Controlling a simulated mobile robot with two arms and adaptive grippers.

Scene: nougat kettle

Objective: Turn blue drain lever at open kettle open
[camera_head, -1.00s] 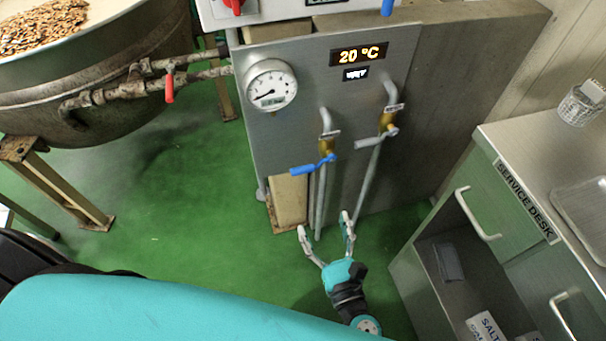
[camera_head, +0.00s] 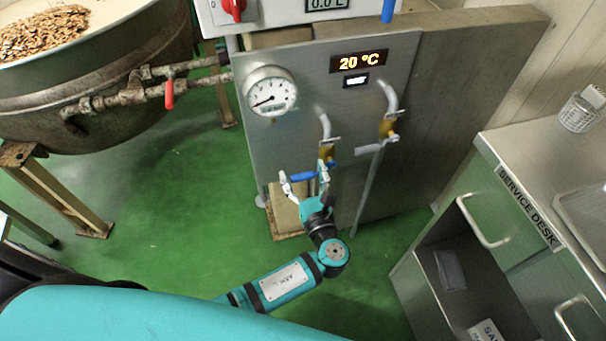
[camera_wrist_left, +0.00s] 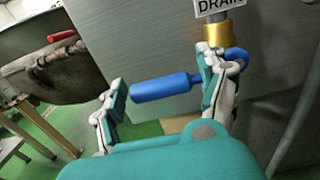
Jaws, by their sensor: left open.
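The blue drain lever (camera_head: 302,176) sits on a brass valve on the grey panel, its handle pointing left. In the left wrist view the blue lever (camera_wrist_left: 166,87) lies roughly level, below a tag reading "DRAIN" (camera_wrist_left: 218,5). My left gripper (camera_head: 304,182) is open at the lever. In the left wrist view my gripper's fingers (camera_wrist_left: 163,92) stand apart, one beyond the handle's left tip and one near the valve. Whether a finger touches the lever cannot be told. The open kettle (camera_head: 110,65) stands at the upper left with brown pieces inside. My right gripper is not in view.
A second valve with a grey lever (camera_head: 368,149) and its pipe are close on the right. A round gauge (camera_head: 270,91) and a 20 °C display (camera_head: 358,61) are on the panel above. A service desk (camera_head: 500,215) stands right. Green floor is free at left.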

